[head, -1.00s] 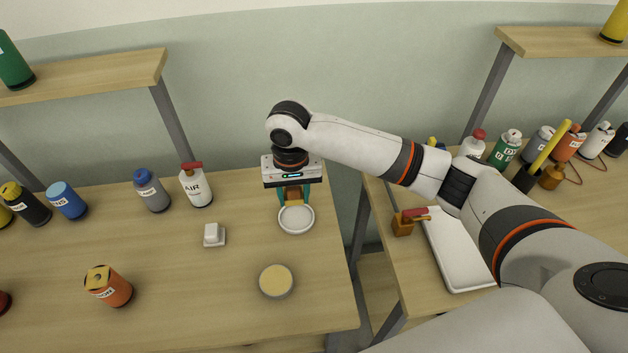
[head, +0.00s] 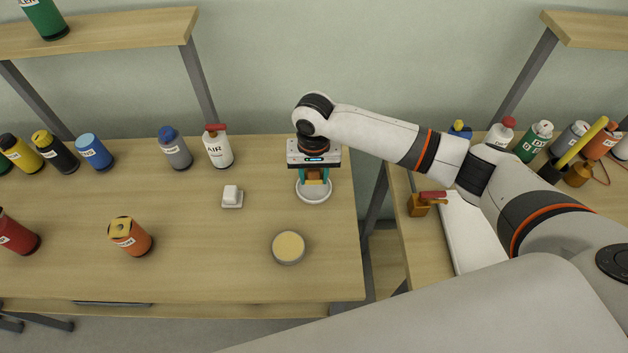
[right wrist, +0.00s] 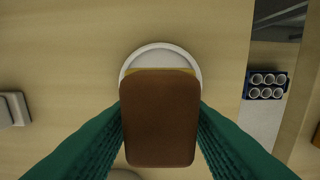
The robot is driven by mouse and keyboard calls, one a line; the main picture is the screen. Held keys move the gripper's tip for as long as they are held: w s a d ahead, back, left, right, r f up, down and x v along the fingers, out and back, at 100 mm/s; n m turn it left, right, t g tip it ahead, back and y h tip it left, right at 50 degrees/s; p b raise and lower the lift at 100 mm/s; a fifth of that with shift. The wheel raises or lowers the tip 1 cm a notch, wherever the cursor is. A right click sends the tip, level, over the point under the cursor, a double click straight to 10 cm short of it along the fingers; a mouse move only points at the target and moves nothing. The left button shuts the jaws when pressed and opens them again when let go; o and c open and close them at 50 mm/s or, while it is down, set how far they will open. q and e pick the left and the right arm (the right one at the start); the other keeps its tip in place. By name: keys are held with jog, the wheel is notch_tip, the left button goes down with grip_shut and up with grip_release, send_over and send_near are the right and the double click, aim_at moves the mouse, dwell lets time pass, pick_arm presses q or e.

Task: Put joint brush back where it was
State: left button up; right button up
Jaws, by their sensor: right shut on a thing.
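My right gripper (head: 314,176) is shut on a brown block-shaped thing, which I take to be the joint brush (right wrist: 158,118). It hangs over a round white dish (head: 314,194) near the right end of the left table. In the right wrist view the brown top lies between the green fingers, with a thin yellowish edge behind it. The dish's far rim (right wrist: 160,47) shows beyond. The brush hides part of the dish, and I cannot tell whether they touch. My left gripper is not in view.
A round tin with a tan top (head: 289,247) and a white block on a small plate (head: 232,196) stand nearby. The AIR bottle (head: 218,147) and other bottles line the back. An orange container (head: 130,236) stands front left. A gap separates the right table.

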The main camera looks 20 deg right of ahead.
aim_at(314, 190)
notch_tip(314, 190, down, 3)
jog(key=shift+f+p, duration=0.1)
jog(key=shift+p, duration=0.85)
jog(key=shift+f, duration=0.15)
jog(key=shift+f, duration=0.15)
jog(key=o, duration=0.9)
jog(key=shift+o, duration=0.2)
jog(key=shift+w+f+b, duration=0.1)
jog(key=shift+f+b, duration=0.05)
jog(key=shift+b, duration=0.5)
jog(key=shift+f+b, duration=0.1)
jog(key=shift+b, duration=0.5)
notch_tip(314, 190, up, 13)
jog(key=shift+a+f+b, duration=0.1)
jog(key=shift+f+b, duration=0.05)
jog(key=shift+b, duration=0.45)
